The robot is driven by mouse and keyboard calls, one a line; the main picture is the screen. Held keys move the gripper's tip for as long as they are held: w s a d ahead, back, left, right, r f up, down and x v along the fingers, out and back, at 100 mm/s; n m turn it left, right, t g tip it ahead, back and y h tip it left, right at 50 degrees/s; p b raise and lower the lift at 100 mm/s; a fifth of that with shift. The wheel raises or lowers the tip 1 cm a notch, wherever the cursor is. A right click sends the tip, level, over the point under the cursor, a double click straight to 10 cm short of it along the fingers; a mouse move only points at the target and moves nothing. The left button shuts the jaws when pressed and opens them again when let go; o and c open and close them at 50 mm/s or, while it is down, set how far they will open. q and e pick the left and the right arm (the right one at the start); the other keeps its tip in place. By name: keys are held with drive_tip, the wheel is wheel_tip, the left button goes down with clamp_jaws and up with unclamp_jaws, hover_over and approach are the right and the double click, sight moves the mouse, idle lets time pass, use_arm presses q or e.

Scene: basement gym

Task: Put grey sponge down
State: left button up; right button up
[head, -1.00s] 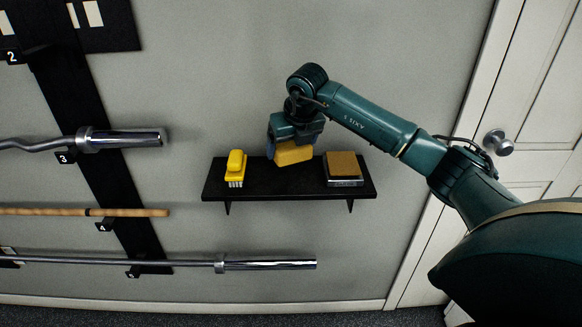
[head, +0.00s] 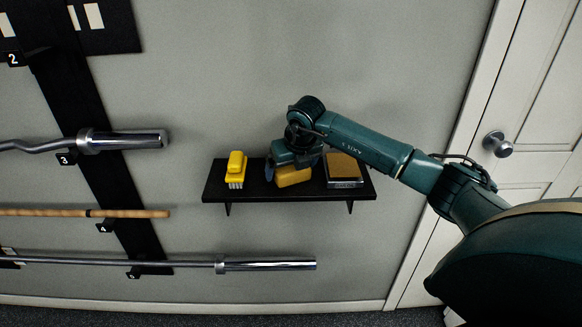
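My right gripper (head: 287,166) is over the middle of the black wall shelf (head: 256,190). It is shut on a tan-yellow sponge-like block (head: 294,177). One blue-grey finger shows at the block's left side; the other finger is hidden. The block is at shelf height and looks to be on or just above the shelf top; I cannot tell whether it touches. I see no grey on this block. My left gripper is not in view.
A yellow brush (head: 236,168) with pale bristles stands at the shelf's left end. A grey block with a brown top (head: 345,170) sits at the right end, close to the held block. Barbells (head: 125,140) hang on a rack at left. A door (head: 520,150) is at right.

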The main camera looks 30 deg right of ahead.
drive_tip(key=shift+o, duration=0.7)
drive_tip(key=shift+r, duration=0.1)
